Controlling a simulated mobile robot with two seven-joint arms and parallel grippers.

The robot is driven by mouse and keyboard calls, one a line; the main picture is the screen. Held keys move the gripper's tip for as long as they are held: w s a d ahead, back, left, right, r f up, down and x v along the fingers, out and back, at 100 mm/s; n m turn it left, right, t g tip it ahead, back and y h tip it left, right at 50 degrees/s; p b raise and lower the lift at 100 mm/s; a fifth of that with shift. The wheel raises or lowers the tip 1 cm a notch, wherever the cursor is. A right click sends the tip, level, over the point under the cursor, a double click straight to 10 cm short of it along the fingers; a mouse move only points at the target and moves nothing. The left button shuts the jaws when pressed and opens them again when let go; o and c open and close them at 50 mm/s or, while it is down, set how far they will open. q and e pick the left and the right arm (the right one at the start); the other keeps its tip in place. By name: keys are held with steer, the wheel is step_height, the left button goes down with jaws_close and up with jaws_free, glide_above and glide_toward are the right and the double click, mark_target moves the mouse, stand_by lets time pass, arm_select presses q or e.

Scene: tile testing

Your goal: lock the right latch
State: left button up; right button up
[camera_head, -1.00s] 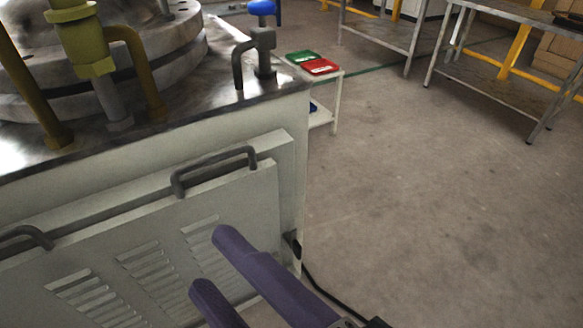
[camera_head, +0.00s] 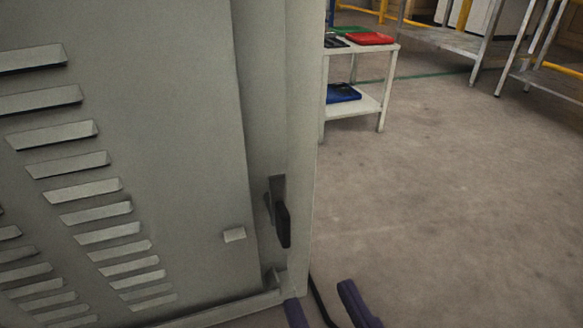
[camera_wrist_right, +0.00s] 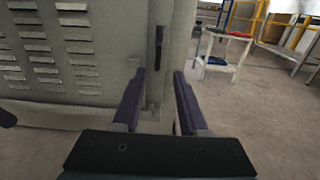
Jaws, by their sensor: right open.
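The right latch (camera_head: 282,215) is a dark handle on a narrow plate, set on the grey cabinet's frame just right of the vented panel (camera_head: 190,190). Its handle stands roughly upright. In the right wrist view the latch (camera_wrist_right: 159,40) shows as a thin dark upright bar, ahead of the gap between my fingers. My right gripper (camera_head: 325,302) shows two purple fingers at the bottom of the head view, below the latch and apart from it. In the right wrist view the gripper (camera_wrist_right: 160,78) is open, with nothing between its fingertips.
A small white shelf (camera_head: 390,50) with red, green and blue items stands behind the cabinet's right side. A dark cable (camera_head: 322,305) lies on the floor by the cabinet's corner. Metal tables stand farther back. The floor at right is clear.

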mark_target(287, 232)
steer(key=b+x, duration=0.1)
steer(key=x, duration=0.8)
steer(key=shift+s+a+b, duration=0.1)
steer(key=shift+b, duration=0.3)
steer(key=c, duration=0.4)
jaws_close()
